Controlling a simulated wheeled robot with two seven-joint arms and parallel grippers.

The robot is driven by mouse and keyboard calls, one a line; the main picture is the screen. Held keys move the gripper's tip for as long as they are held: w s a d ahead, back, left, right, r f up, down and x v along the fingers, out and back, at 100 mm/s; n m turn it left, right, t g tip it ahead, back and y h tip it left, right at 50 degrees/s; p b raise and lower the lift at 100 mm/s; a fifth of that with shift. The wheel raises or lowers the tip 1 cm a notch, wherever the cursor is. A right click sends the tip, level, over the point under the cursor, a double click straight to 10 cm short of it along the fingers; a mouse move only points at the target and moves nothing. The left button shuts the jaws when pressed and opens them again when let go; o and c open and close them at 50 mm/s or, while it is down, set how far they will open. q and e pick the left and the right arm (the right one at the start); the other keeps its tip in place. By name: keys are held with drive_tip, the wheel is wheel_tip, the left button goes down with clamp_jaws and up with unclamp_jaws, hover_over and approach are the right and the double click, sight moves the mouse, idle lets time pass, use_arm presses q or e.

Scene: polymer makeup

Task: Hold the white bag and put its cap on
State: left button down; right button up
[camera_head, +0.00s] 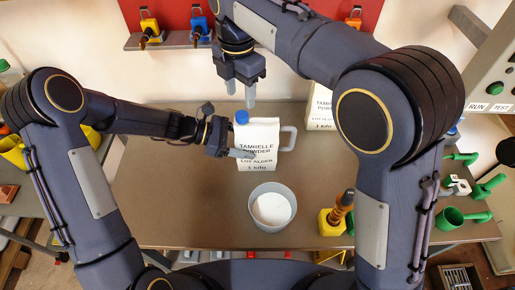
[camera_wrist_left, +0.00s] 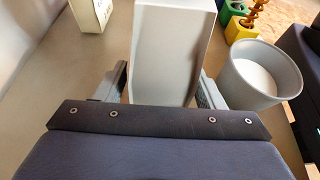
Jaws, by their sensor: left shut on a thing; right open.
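The white bag (camera_head: 259,160), labelled as a powder, stands upright on the table with a grey handle on its right side. A blue cap (camera_head: 241,117) shows at its top left corner; I cannot tell whether it is seated. My left gripper (camera_head: 240,153) is shut on the bag from the left. In the left wrist view, its fingers (camera_wrist_left: 166,90) lie on both sides of the bag (camera_wrist_left: 172,45). My right gripper (camera_head: 246,97) is open and points down just above the cap, with nothing visible between its fingers.
A grey bucket (camera_head: 272,221) with white powder stands in front of the bag. A second white bag (camera_head: 320,112) stands behind right. A yellow block (camera_head: 330,225) with a brown tool is at the front right. The table (camera_head: 180,210) is clear at left.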

sight(242, 114)
drive_tip(key=shift+f, duration=3.15)
